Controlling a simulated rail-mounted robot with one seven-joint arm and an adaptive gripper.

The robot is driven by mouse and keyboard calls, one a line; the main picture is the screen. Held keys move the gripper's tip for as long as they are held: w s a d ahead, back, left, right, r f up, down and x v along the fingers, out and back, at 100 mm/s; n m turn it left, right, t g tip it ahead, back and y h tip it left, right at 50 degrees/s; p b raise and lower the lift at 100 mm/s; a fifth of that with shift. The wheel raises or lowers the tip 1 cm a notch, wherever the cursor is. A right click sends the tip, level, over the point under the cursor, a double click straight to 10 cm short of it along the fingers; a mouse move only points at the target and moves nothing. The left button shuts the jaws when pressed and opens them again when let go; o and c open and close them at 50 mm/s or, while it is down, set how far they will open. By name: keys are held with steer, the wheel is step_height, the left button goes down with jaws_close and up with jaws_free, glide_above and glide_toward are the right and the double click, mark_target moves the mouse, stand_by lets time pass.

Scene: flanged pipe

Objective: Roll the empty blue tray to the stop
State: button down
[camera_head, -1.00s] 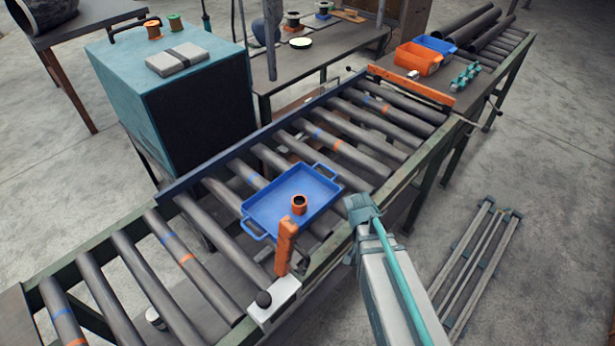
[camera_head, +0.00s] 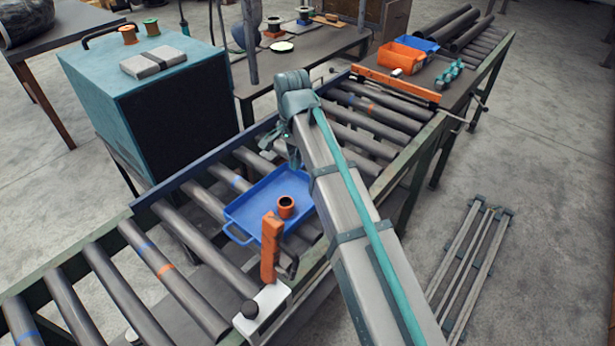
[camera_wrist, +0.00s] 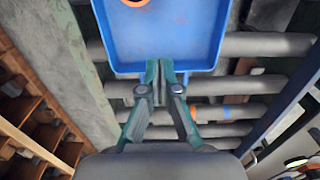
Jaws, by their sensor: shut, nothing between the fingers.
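The blue tray (camera_head: 250,200) lies on the rollers of the conveyor, in the middle of the head view. It is not empty: an orange ring-shaped part (camera_head: 285,207) with a dark opening is inside it, and its edge shows in the wrist view (camera_wrist: 135,2). My gripper (camera_head: 296,163) is at the tray's far end, partly hidden by my arm. In the wrist view my gripper (camera_wrist: 153,70) is shut and empty, its tips at the tray's end wall; contact is unclear. The orange stop bar (camera_head: 395,87) crosses the conveyor farther up, with bare rollers between.
An orange upright lever (camera_head: 270,248) on a white block (camera_head: 262,308) stands at the near rail by the tray. A teal box (camera_head: 145,100) stands behind the far rail. An orange bin (camera_head: 400,58) and dark pipes (camera_head: 470,25) lie beyond the stop bar.

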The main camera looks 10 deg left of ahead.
mark_target(305, 185)
step_height(305, 185, down, 9)
steer(key=p, duration=0.2)
steer(key=shift+f+p, duration=0.1)
steer(key=shift+p, duration=0.2)
steer(key=w, duration=0.1)
steer(key=w+d+p, duration=0.1)
steer(key=shift+w+d+f, duration=0.15)
steer(key=shift+w+d, duration=0.15)
steer(key=shift+w+d+f+p, duration=0.1)
steer(key=shift+w+d+p, duration=0.15)
steer(key=shift+w+p, duration=0.1)
steer(key=shift+w, duration=0.1)
